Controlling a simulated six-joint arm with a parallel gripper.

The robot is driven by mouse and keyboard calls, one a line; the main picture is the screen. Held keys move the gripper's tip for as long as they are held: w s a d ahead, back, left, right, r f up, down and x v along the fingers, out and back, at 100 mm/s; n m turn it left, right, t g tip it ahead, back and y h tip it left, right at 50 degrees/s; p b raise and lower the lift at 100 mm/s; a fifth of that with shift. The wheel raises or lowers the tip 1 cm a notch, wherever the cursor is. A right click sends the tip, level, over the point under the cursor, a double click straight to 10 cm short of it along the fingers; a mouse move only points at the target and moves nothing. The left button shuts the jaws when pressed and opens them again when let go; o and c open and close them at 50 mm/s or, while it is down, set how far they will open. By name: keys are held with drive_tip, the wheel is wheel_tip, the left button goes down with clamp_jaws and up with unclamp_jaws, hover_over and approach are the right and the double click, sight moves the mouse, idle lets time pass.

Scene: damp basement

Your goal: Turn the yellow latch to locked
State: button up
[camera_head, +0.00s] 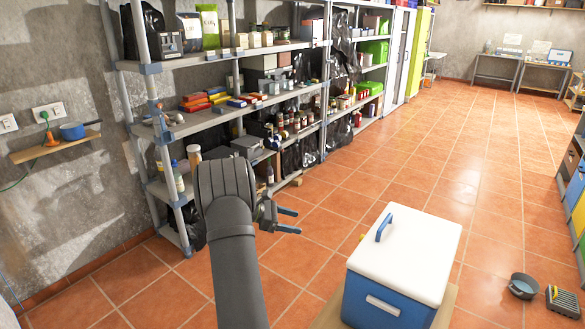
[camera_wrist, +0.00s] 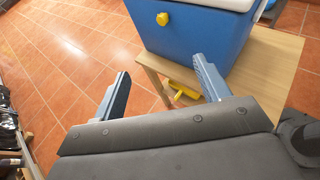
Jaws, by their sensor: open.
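A blue cooler box (camera_head: 360,295) with a white lid (camera_head: 420,250) and a blue handle (camera_head: 384,227) stands at the lower right in the head view. The yellow latch (camera_wrist: 163,19) is a small knob on the cooler's blue side in the wrist view; its lock state cannot be told. Only a sliver of yellow (camera_head: 361,237) shows beside the lid in the head view. My gripper (camera_head: 292,221) is open and empty, left of the cooler and apart from it. In the wrist view, my gripper's fingers (camera_wrist: 161,77) point toward the cooler, short of the latch.
The cooler rests on a small wooden table (camera_wrist: 270,82). Another yellow piece (camera_wrist: 182,92) shows below the table's edge. Loaded metal shelves (camera_head: 185,125) stand at the left and back. A grey pan (camera_head: 523,286) lies on the floor at right. The tiled floor between is clear.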

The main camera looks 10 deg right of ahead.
drive_tip(key=c, duration=0.4)
drive_tip(key=shift+s+d+f+n, duration=0.1)
drive_tip(key=shift+d+f+n, duration=0.15)
drive_tip(key=shift+n, duration=0.15)
drive_tip(key=s+d+f+n+h, duration=0.1)
drive_tip(key=d+f+n+h, duration=0.2)
drive_tip(key=n, duration=0.7)
drive_tip(key=s+d+f+n, duration=0.1)
drive_tip(key=d+f+n, duration=0.25)
drive_tip(key=n, duration=0.55)
drive_tip(key=shift+t, duration=0.4)
drive_tip(key=d, duration=0.5)
drive_tip(key=d+f, duration=0.1)
drive_tip(key=d, duration=0.4)
drive_tip(key=d+f, duration=0.1)
drive_tip(key=d, duration=0.4)
drive_tip(key=shift+w+d+f, duration=0.1)
drive_tip(key=shift+d+f, duration=0.05)
drive_tip(key=shift+f, duration=0.1)
drive_tip(key=c, duration=1)
